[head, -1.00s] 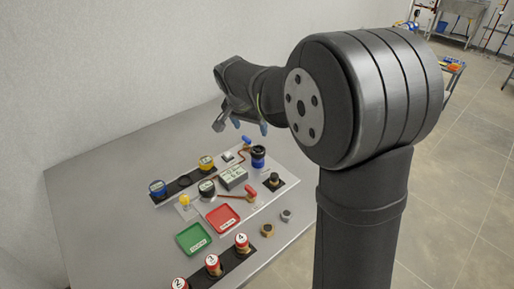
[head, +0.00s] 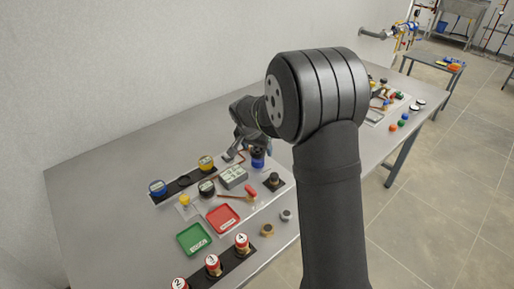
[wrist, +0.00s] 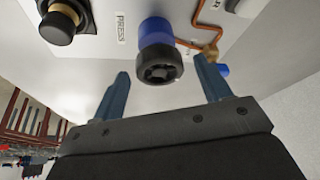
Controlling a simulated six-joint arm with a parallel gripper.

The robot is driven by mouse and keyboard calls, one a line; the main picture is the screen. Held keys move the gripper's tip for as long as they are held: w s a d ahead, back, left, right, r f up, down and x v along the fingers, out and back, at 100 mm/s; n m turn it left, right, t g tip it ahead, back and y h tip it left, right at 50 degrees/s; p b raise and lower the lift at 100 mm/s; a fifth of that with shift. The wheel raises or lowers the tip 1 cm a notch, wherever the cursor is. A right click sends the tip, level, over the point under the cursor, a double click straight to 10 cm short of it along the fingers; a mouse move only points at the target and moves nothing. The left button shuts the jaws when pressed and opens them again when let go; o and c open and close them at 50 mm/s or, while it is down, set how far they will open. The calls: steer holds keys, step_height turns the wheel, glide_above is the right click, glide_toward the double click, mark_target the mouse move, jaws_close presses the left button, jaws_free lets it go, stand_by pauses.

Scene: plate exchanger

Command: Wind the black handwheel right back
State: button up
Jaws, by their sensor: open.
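The black handwheel (wrist: 160,68), a ribbed round wheel with a recessed face, sits on a blue cylindrical body (wrist: 155,30) in the wrist view. In the head view the blue body (head: 258,163) stands on the light panel, and my gripper partly hides the wheel. My gripper (wrist: 161,65) is open, one finger to each side of the wheel in the wrist view. A gap shows between each finger and the wheel, and I cannot tell how far the tips are from it in depth. My gripper (head: 255,147) shows above the wheel in the head view.
A black knob with a brass collar (wrist: 62,22) stands beside the wheel. A copper pipe (wrist: 205,30) runs close on the other side. A grey box (head: 233,177), red tray (head: 223,218) and green tray (head: 194,239) lie nearby. The table's left part is clear.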

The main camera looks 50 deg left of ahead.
steer(key=shift+c, duration=0.2)
steer(key=c, duration=0.9)
steer(key=shift+d+n, duration=0.1)
steer(key=shift+n, duration=0.2)
